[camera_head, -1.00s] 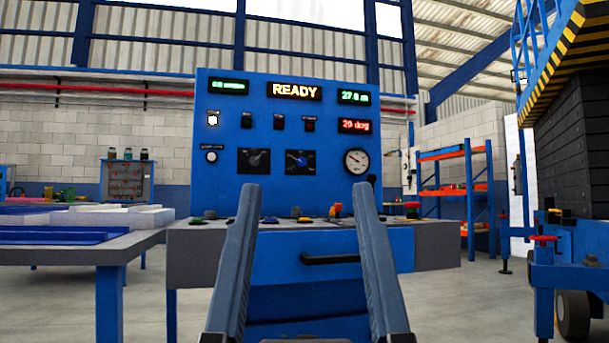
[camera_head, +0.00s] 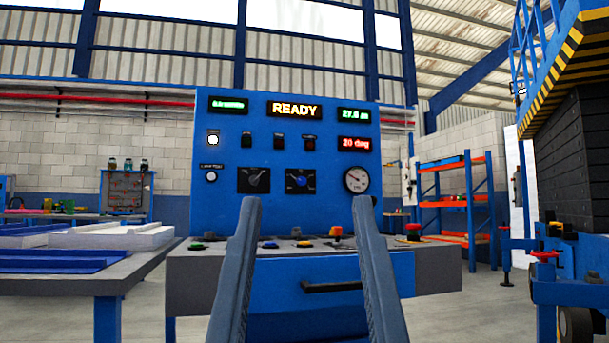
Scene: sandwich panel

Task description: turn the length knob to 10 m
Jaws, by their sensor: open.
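The blue control panel (camera_head: 290,140) stands straight ahead. It carries two rotary knobs on dark plates: a dark knob (camera_head: 254,180) on the left and a blue knob (camera_head: 300,181) on the right. Their labels are too small to read, so I cannot tell which sets length. The green display (camera_head: 354,115) at upper right seems to read 27.6 m; the red one (camera_head: 354,144) reads 20 deg. A centre display (camera_head: 294,109) says READY. My gripper (camera_head: 308,205) is open and empty, its two fingers in front of the console, below the knobs and apart from them.
A sloped desk (camera_head: 215,262) with several coloured buttons and a red mushroom button (camera_head: 413,230) juts out below the panel. A round gauge (camera_head: 356,180) sits right of the knobs. A table (camera_head: 110,278) with panels stands left; yellow-black striped machinery stands right.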

